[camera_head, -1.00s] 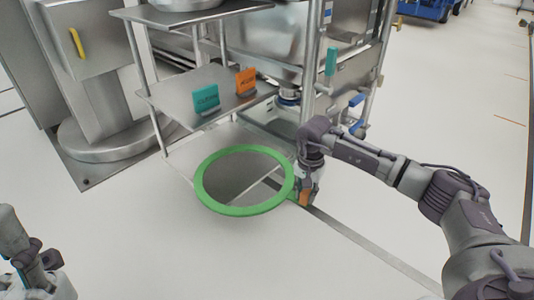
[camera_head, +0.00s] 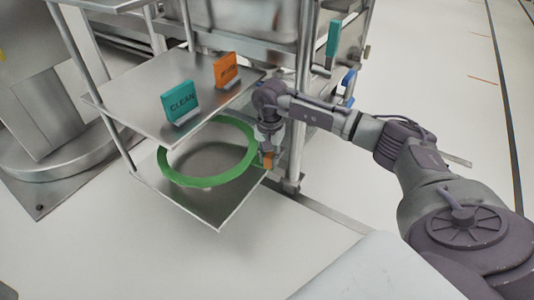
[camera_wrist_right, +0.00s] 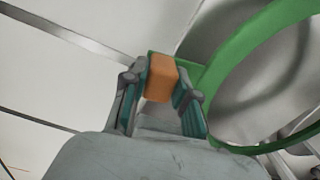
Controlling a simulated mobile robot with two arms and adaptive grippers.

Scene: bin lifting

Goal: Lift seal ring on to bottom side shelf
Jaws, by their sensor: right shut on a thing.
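The green seal ring (camera_head: 200,181) is held over the bottom side shelf (camera_head: 217,215) in the head view, its far part under the middle shelf. Whether it touches the bottom shelf I cannot tell. My right gripper (camera_head: 267,160) is at the ring's right side, shut on its orange block (camera_head: 267,159). In the right wrist view the orange block (camera_wrist_right: 160,78) sits between the fingers of my right gripper (camera_wrist_right: 160,90), and the green ring (camera_wrist_right: 232,55) curves away to the right. My left gripper is out of view.
The middle shelf (camera_head: 140,105) above carries a teal CLEAN sign (camera_head: 180,101) and an orange sign (camera_head: 226,69). A metal post (camera_head: 298,130) stands just right of my right gripper. The floor in front of the shelf is clear.

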